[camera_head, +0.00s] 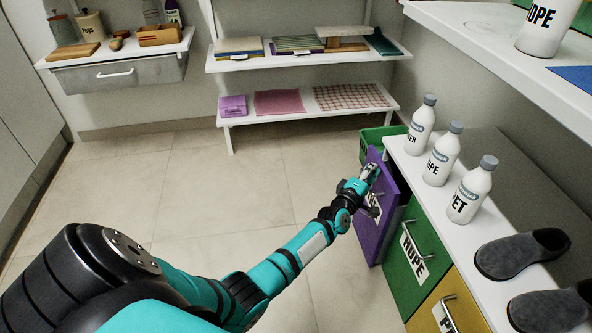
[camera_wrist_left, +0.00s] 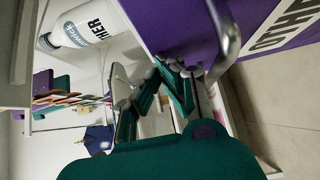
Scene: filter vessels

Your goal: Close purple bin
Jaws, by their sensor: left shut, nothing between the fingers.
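The purple bin (camera_head: 369,230) is pulled out from the white-topped cabinet, its front standing forward of the green bin beside it. Its label is partly covered by my arm in the head view. In the left wrist view the purple front (camera_wrist_left: 190,25) fills the top, with its metal handle (camera_wrist_left: 232,45) and part of the label. My left gripper (camera_head: 370,171) is shut and empty, close to the upper part of the purple front. I cannot tell whether it touches the bin. My right gripper is not in view.
A green bin (camera_head: 405,270) and a yellow bin (camera_head: 430,318) sit nearer me. Another green container (camera_head: 377,140) is behind the purple bin. Several white bottles, one here (camera_head: 421,125), and grey slippers (camera_head: 522,254) stand on the cabinet top (camera_head: 430,190). The floor to the left is clear.

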